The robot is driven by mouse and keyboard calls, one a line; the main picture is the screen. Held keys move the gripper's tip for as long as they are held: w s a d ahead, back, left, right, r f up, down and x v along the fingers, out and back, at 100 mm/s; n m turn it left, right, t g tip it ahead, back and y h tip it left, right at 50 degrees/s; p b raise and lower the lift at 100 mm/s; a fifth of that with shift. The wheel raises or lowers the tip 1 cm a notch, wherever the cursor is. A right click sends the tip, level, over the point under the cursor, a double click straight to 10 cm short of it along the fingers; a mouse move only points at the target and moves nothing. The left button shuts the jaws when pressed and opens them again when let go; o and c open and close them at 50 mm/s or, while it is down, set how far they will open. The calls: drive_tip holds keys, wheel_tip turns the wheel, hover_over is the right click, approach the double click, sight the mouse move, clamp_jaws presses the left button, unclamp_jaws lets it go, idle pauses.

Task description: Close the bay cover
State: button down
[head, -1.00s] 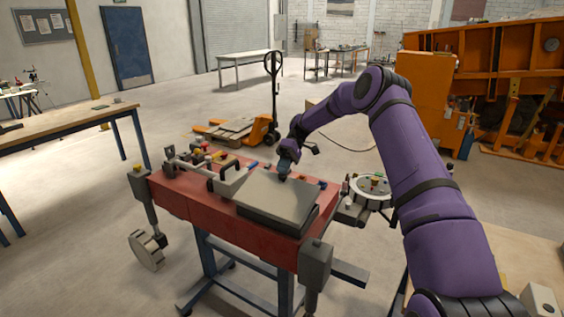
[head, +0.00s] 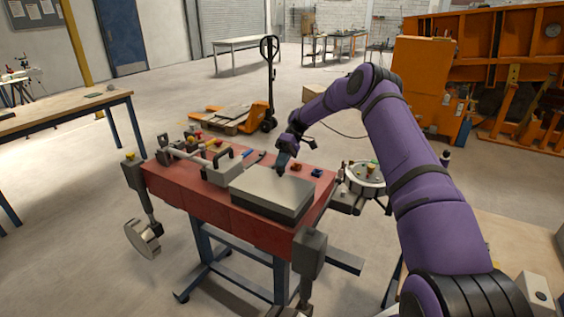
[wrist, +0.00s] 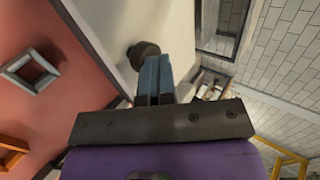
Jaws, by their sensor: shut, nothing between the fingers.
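The bay cover (head: 270,188) is a light grey lid on a dark box (head: 275,210) at the near right of the red table. It looks flat or nearly flat on the box; I cannot tell whether it is fully seated. In the wrist view the pale cover (wrist: 120,30) carries a dark round knob (wrist: 143,53). My gripper (head: 280,168) is at the cover's far edge. Its blue-grey fingers (wrist: 157,65) are shut with nothing between them, right beside the knob. I cannot tell whether they touch it.
A round fixture (head: 364,178) stands right of the table. A pallet truck (head: 262,115) stands behind.

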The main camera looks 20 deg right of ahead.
drive_tip(key=shift+d+f, duration=0.25)
drive_tip(key=shift+f, duration=0.15)
drive_tip(key=shift+d+r, duration=0.15)
drive_tip(key=v, duration=1)
drive_tip(key=shift+w+r, duration=0.15)
drive_tip(key=shift+r, duration=0.4)
